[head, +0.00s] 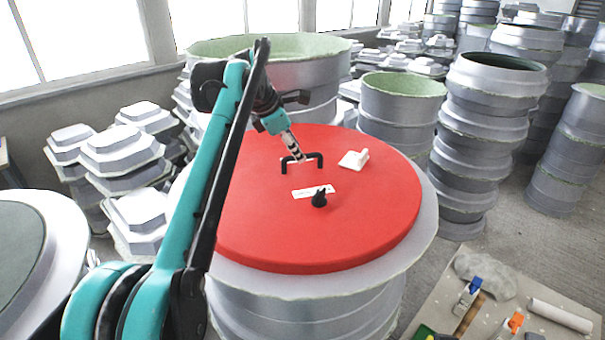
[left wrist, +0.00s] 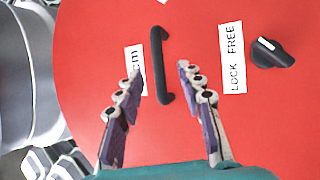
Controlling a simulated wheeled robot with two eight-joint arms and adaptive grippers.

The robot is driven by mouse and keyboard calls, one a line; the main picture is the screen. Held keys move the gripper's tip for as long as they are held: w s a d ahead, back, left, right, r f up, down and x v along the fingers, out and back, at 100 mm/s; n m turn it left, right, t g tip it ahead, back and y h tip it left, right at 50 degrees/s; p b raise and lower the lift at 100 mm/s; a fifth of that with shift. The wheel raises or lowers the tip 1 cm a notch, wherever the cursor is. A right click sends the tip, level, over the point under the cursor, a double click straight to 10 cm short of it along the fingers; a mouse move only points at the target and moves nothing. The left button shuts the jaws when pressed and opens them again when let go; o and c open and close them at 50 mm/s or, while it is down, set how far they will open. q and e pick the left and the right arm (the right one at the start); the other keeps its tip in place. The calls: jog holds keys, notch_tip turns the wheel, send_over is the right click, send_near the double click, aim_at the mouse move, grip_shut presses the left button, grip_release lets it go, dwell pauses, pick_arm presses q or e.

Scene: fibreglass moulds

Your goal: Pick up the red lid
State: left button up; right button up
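The red lid (head: 350,225) is a large round disc lying on top of a grey drum-like mould; it fills most of the left wrist view (left wrist: 200,30). A black bar handle (head: 319,162) stands on the lid, and in the left wrist view the handle (left wrist: 160,65) lies ahead of and between the fingers. My left gripper (head: 298,157) is at the handle in the head view. In the left wrist view my left gripper (left wrist: 157,82) is open, its two fingers spread and empty. Contact with the handle cannot be told. My right gripper is not in view.
Stacked grey moulds (head: 485,120) stand behind and right. A table (head: 440,305) with tools is at lower right.

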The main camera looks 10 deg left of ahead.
aim_at(302, 167)
pick_arm(q)
jog(key=x, duration=0.5)
jog(key=shift+w+d, duration=0.1)
jog(key=shift+w, duration=0.1)
jog(key=shift+s, duration=0.2)
grip_shut()
jog(key=shift+r, duration=0.1)
